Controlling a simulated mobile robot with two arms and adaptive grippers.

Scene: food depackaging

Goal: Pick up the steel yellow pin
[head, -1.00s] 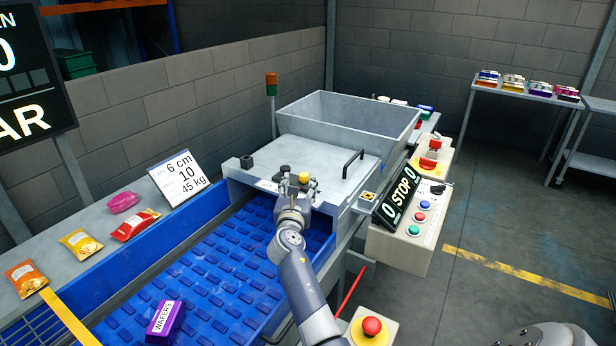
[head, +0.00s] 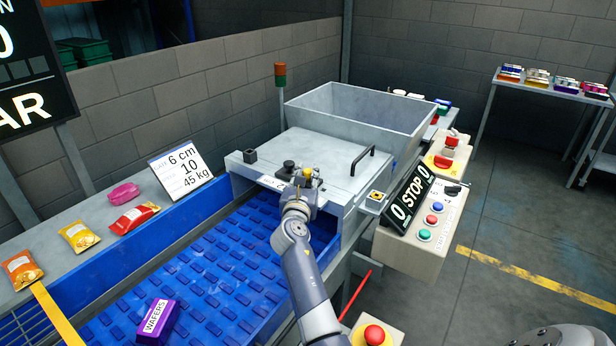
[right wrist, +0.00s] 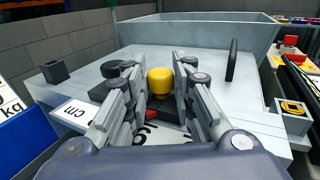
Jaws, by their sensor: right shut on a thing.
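The steel pin shows as a yellow cylindrical head (right wrist: 160,81) between my right fingertips in the right wrist view; its lower part is hidden. In the head view its yellow top (head: 307,172) shows at the front of the grey machine cover. My right gripper (head: 304,184) is shut on the pin, low over the cover's front edge. It also fills the lower part of the right wrist view (right wrist: 160,92). I cannot tell whether the pin is clear of the cover. My left gripper is not in view.
A black knob (head: 289,167) stands just beside the gripper on the cover (head: 325,155), with a black handle (head: 362,160) to the right. A grey hopper (head: 400,122) rises behind. A STOP control box (head: 408,250) stands right. A purple wafers pack (head: 160,318) lies on the blue conveyor.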

